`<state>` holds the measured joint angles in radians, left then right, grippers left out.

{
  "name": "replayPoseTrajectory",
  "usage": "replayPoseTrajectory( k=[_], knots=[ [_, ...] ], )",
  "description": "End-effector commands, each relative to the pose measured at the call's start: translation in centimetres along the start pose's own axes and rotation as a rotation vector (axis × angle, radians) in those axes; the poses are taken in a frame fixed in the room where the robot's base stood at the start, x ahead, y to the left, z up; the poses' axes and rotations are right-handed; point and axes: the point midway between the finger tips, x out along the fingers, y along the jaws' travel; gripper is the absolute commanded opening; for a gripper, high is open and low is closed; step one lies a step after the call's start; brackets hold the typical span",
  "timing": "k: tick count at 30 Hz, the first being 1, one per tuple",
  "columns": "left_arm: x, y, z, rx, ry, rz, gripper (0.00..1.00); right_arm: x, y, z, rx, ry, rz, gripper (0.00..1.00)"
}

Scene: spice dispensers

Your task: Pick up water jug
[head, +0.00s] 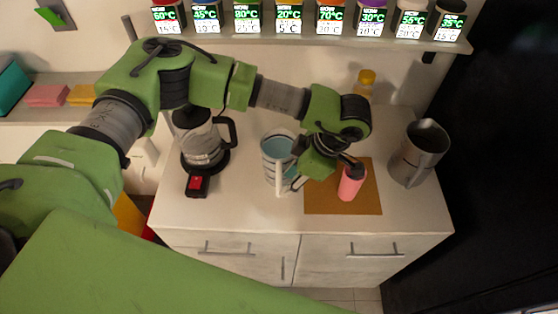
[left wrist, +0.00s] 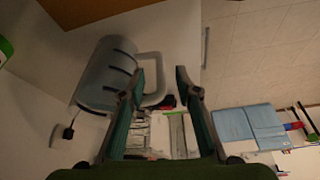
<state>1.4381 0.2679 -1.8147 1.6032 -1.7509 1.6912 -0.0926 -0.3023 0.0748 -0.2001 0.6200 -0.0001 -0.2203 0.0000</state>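The water jug (head: 277,157) is a pale cylinder with dark bands and bluish contents, upright on the counter in the head view. Its white handle points toward the lower right. My left gripper (head: 322,158) is just right of the jug. In the left wrist view, the grey, banded jug (left wrist: 106,76) is at upper left, and its loop handle shows between the two separated fingertips of my left gripper (left wrist: 161,76). The fingers are open; whether one touches the handle I cannot tell. My right gripper is not in view.
A coffee maker (head: 202,145) stands left of the jug. A pink container (head: 350,186) stands on a brown mat (head: 325,200), close under my gripper. A grey pitcher (head: 417,155) is at right. A shelf of labelled dispensers (head: 289,20) runs above.

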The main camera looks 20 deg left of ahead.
Motion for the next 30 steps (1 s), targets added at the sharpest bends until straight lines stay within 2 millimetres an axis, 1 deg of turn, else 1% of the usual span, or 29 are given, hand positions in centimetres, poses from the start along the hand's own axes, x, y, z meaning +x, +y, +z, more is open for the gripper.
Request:
replayPoseTrajectory(
  k=[1, 6, 10, 14, 15, 18, 21, 26, 27, 29, 30],
  knots=[
    [0.4, -0.1, -0.1, 0.001, 0.001, -0.002, 0.30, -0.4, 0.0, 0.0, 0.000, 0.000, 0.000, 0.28],
    [1.5, -0.1, -0.1, 0.001, 0.000, -0.001, 0.30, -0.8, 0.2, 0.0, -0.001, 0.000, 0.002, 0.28],
    [2.5, -0.1, -0.5, 0.000, 0.001, -0.004, 0.30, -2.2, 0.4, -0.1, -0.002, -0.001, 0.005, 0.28],
    [4.2, -0.1, -0.9, -0.001, 0.001, -0.004, 0.30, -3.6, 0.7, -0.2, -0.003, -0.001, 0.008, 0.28],
    [4.9, -0.1, -0.8, 0.000, 0.001, -0.004, 0.30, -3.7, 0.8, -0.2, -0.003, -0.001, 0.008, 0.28],
    [6.0, -0.1, -0.7, 0.000, 0.000, -0.003, 0.30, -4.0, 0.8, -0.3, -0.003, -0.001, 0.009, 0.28],
    [6.5, 0.0, -0.6, 0.001, -0.001, 0.000, 0.30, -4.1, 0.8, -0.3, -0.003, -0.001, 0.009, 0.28],
    [6.6, 0.0, -0.5, 0.001, -0.002, 0.000, 0.30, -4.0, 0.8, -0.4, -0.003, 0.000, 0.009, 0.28],
    [6.6, 0.0, -0.5, 0.001, -0.002, 0.000, 0.28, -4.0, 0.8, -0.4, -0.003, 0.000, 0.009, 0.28],
    [6.6, 0.0, -0.5, 0.001, -0.002, 0.000, 0.12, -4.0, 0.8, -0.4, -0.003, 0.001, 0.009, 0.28],
    [6.6, 0.0, -0.5, 0.001, -0.002, 0.000, 0.02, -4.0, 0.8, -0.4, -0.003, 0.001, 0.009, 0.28]
  ],
)
